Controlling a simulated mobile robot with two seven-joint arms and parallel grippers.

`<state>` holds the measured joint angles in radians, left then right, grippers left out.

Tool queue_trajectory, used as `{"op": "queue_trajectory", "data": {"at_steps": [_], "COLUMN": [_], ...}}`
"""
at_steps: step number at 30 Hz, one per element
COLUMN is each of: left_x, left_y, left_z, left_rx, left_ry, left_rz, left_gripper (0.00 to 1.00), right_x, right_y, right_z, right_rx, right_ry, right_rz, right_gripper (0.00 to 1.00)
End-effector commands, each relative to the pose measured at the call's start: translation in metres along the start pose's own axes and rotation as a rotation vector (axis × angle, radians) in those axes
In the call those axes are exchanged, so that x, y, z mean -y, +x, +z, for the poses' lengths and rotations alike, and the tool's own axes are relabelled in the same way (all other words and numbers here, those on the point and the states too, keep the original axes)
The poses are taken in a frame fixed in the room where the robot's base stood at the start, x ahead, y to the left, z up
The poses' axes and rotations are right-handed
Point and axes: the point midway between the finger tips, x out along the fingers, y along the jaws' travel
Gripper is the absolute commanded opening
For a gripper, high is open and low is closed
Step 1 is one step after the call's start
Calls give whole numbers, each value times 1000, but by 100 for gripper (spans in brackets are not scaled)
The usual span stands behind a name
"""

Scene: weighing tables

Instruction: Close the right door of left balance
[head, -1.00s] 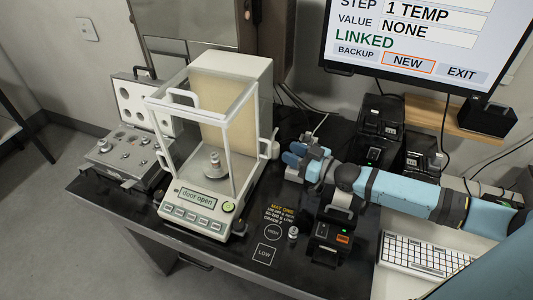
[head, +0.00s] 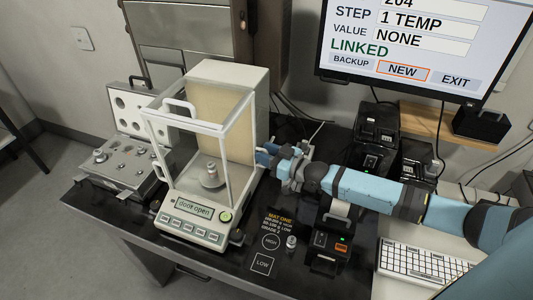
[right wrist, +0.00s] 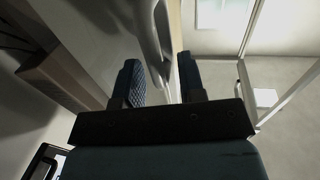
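The left balance (head: 196,225) is a white weighing balance with a framed glass draft shield, and its display (head: 193,208) reads "door open". A metal weight (head: 211,170) stands on its pan. My right gripper (head: 266,154) is at the shield's right side, where it hides the right door's handle in the head view. In the right wrist view its two fingers (right wrist: 160,80) are apart, with a pale curved handle (right wrist: 152,40) reaching between them. I cannot tell if they touch it. My left gripper is in neither view.
An open weight case (head: 125,165) stands left of the balance. A small black device (head: 328,243), a small weight (head: 291,241) and a keyboard (head: 425,264) lie to the right. A monitor (head: 420,40) hangs behind. The black mat between is mostly clear.

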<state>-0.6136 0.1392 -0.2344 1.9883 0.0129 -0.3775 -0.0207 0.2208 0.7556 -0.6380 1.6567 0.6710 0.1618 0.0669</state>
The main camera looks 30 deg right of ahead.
Motion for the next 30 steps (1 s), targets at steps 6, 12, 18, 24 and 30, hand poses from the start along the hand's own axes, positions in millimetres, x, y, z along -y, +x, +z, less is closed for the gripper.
{"op": "queue_trajectory", "data": {"at_steps": [6,12,18,24,30], "left_x": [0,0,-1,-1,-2], "left_y": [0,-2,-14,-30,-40], "left_z": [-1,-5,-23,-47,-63], "left_rx": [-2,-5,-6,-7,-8], "left_ry": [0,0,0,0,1], "left_rz": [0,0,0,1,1], "left_gripper": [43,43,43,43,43], "right_x": [0,3,29,77,120], "right_y": [0,-1,-6,-16,-25], "right_z": [0,-1,-5,-6,-4], "right_rx": [0,0,2,2,2], "right_ry": [0,1,8,11,7], "right_rz": [0,0,0,0,1], "right_gripper": [0,0,0,0,0]}}
